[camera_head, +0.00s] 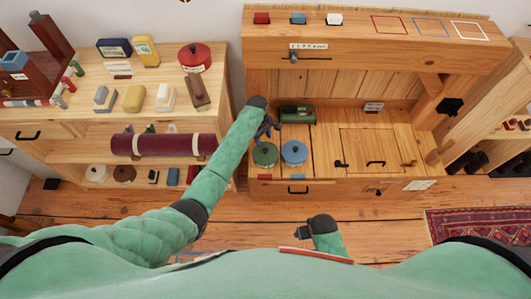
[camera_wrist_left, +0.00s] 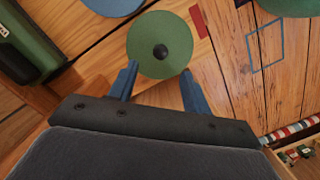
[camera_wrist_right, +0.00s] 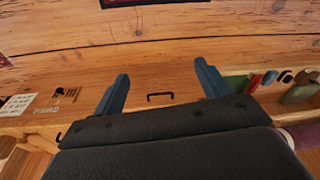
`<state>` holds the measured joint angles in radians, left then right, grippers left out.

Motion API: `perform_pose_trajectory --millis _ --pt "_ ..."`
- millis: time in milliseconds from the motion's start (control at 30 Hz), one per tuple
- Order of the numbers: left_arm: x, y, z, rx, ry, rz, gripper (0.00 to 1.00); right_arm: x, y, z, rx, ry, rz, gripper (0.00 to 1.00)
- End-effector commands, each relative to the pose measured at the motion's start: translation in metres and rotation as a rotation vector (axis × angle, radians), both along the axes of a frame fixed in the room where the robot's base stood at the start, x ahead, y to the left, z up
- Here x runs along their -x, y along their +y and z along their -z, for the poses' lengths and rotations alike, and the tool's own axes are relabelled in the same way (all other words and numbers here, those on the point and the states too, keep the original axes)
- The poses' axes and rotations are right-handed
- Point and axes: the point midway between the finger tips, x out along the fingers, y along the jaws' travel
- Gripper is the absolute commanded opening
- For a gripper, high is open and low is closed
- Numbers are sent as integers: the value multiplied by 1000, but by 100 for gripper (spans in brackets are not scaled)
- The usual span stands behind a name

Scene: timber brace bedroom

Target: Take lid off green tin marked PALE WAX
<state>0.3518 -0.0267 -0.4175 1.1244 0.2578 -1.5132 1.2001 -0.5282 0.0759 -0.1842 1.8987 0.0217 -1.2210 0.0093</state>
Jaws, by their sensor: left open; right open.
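A round green tin (camera_head: 264,154) stands on the bench top, its flat green lid on, beside a blue tin (camera_head: 294,153). In the left wrist view the green lid (camera_wrist_left: 150,28) shows from above with a black knob (camera_wrist_left: 160,52) at its centre. No PALE WAX marking can be read. My left gripper (camera_head: 268,130) is open and empty just behind the green tin; in its wrist view the fingertips (camera_wrist_left: 158,72) point at the lid's near edge, one to each side. My right gripper (camera_wrist_right: 161,70) is open and empty, low in front of the bench.
A shelf (camera_head: 100,125) with several small items stands at the left.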

Motion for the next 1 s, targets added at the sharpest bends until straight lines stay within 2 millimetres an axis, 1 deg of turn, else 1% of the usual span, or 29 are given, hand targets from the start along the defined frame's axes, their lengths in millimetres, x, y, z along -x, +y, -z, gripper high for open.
perform_pose_trajectory --millis 100,300,400,500,600,700,967,1000 --pt "2 -1 12 0 1 1 49 3 0 6 0 0 1 76" --pt "4 -3 26 -1 2 1 49 15 -1 22 2 17 1 76" --pt "6 -4 37 0 3 1 49 26 -8 44 12 27 -1 76" --pt "7 -6 50 -1 1 2 49 29 -10 57 14 26 0 76" --pt "8 -8 61 0 1 2 49 28 -10 60 12 23 0 76" --pt "9 -8 68 1 0 2 49 29 -10 62 12 23 1 76" --pt "9 -8 70 1 -1 2 49 28 -10 63 12 22 1 76" --pt "9 -8 70 1 -1 2 45 28 -10 63 12 22 1 76"
